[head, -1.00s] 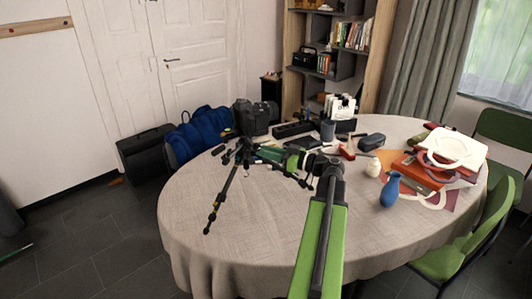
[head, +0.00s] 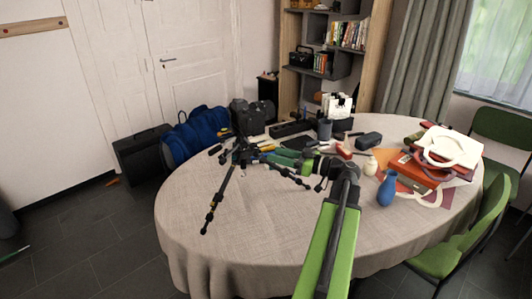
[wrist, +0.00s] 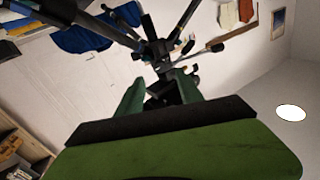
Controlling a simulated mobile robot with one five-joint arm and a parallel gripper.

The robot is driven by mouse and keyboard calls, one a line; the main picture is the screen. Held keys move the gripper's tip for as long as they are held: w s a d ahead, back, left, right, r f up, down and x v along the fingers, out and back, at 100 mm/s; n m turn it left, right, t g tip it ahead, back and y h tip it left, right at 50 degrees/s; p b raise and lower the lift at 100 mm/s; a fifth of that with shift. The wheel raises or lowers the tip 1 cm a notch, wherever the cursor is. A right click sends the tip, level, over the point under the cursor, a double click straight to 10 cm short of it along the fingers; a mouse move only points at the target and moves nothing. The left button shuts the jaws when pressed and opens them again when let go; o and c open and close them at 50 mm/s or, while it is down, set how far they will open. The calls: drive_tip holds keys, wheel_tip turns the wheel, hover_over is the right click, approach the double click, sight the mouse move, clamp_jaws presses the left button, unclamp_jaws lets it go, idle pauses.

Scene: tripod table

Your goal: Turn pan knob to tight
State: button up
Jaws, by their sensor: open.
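A black tripod (head: 222,190) stands on the round table, its legs spread. Its dark head also shows in the wrist view (wrist: 160,52), just beyond the fingertips. A thin dark handle (wrist: 205,49) sticks out to the right there. I cannot tell which small part is the pan knob. My gripper (head: 278,157) reaches in from the right, close to the tripod's upper part. In the wrist view its two green fingers (wrist: 160,88) are apart, with dark tripod parts showing between and beyond them. Whether they touch the tripod is unclear.
The cloth-covered table (head: 270,220) is clear at the front left. A blue vase (head: 387,190), a cream jar (head: 370,166) and a red stack (head: 420,170) are on the right. A black camera bag (head: 252,115) and dark boxes are behind. A green chair (head: 480,230) is at the right.

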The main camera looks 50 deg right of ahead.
drive_tip(key=v, duration=1.1)
drive_tip(key=shift+s, duration=0.2)
drive_tip(key=shift+d, duration=0.1)
